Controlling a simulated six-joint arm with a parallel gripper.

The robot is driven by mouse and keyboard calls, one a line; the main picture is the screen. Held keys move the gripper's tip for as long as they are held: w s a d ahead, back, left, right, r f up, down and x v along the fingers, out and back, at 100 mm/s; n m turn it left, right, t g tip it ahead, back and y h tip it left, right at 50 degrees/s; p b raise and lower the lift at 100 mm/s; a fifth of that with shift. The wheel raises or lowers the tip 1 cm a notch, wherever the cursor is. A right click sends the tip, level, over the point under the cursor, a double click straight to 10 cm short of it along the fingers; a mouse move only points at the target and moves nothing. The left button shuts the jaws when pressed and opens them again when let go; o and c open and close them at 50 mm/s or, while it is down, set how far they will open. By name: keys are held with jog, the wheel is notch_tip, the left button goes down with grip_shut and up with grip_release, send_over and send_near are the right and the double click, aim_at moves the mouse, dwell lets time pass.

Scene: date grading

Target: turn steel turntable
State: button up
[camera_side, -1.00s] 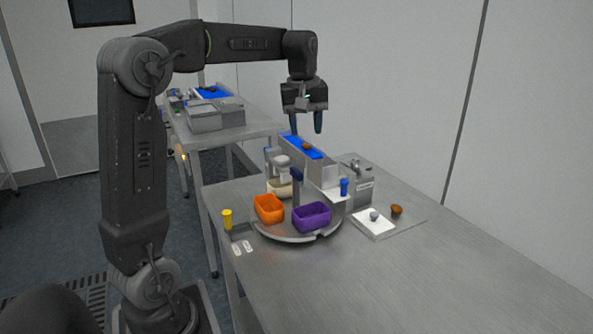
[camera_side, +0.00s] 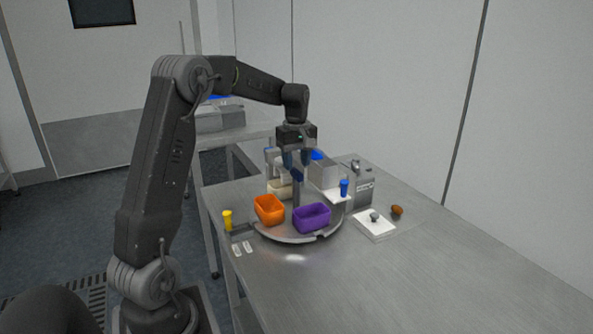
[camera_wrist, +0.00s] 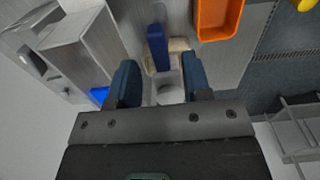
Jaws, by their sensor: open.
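The steel turntable (camera_side: 284,236) is a round disc on the table. It carries an orange bin (camera_side: 268,210) at the left, a purple bin (camera_side: 312,217) at the front right and a cream bin (camera_side: 279,190) at the back. A dark blue upright handle (camera_side: 297,190) stands near its middle; it also shows in the wrist view (camera_wrist: 158,46). My gripper (camera_side: 297,163) points down just above the handle, its blue fingers apart and empty. In the wrist view my gripper (camera_wrist: 160,88) has the handle ahead between the fingers' lines, with no contact visible.
A conveyor with a blue belt (camera_side: 317,155) and grey housing (camera_side: 323,173) stands behind the turntable. A blue knob (camera_side: 344,187), a yellow knob (camera_side: 227,220), a white pad (camera_side: 373,224) and a brown date (camera_side: 397,210) are nearby. The front right table is clear.

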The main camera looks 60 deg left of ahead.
aim_at(296, 170)
jog(key=shift+f, duration=1.55)
grip_shut()
